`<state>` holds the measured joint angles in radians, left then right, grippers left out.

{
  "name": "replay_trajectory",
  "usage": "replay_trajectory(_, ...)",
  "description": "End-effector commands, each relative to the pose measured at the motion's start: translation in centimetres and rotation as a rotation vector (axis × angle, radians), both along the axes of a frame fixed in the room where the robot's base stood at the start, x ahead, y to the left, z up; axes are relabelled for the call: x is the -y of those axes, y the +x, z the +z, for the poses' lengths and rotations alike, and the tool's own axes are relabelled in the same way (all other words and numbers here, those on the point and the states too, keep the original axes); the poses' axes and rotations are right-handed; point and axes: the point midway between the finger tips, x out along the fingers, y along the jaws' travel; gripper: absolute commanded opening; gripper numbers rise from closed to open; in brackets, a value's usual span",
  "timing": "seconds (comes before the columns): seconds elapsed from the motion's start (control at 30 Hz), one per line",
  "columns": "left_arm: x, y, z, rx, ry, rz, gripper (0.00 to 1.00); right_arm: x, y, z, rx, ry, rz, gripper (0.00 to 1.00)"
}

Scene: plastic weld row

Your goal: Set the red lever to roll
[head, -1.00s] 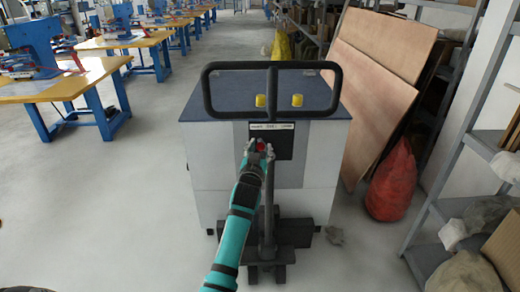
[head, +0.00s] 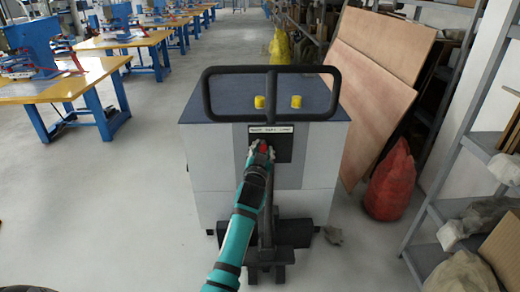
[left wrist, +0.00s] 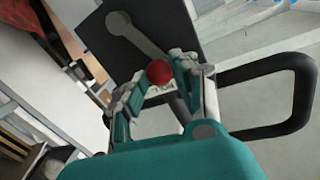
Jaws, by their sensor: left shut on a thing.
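The red lever's round knob (head: 265,149) shows in front of a black panel (head: 285,147) on the front of a grey cabinet cart (head: 214,160). My left gripper (head: 261,152) is at the knob, its arm rising from the bottom. In the left wrist view the red knob (left wrist: 159,72) sits between the two fingers of my left gripper (left wrist: 160,85), which is shut on it. A grey bar with a round end (left wrist: 135,35) lies against the black panel there. A small label (head: 270,129) is above the panel; its words are too small to read surely. My right gripper is out of view.
A black tubular handle (head: 210,95) frames the cart's top, which carries two yellow knobs (head: 259,101). Wooden boards (head: 370,90), a red sack (head: 390,182) and metal shelves (head: 450,185) stand at the right. Open floor (head: 100,210) is at the left.

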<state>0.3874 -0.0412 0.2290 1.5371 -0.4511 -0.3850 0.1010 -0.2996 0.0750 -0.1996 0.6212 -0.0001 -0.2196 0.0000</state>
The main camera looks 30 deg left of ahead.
Motion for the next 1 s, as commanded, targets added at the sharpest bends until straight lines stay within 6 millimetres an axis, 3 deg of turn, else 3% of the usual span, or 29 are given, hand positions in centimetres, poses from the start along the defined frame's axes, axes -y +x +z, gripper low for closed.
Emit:
replay_trajectory(0.5,2.0,1.2,0.6,-0.171,0.272,0.000,0.00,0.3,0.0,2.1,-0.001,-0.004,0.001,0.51)
replay_trajectory(1.0,2.3,1.4,0.5,-0.204,0.327,0.001,0.00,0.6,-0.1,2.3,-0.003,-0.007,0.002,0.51)
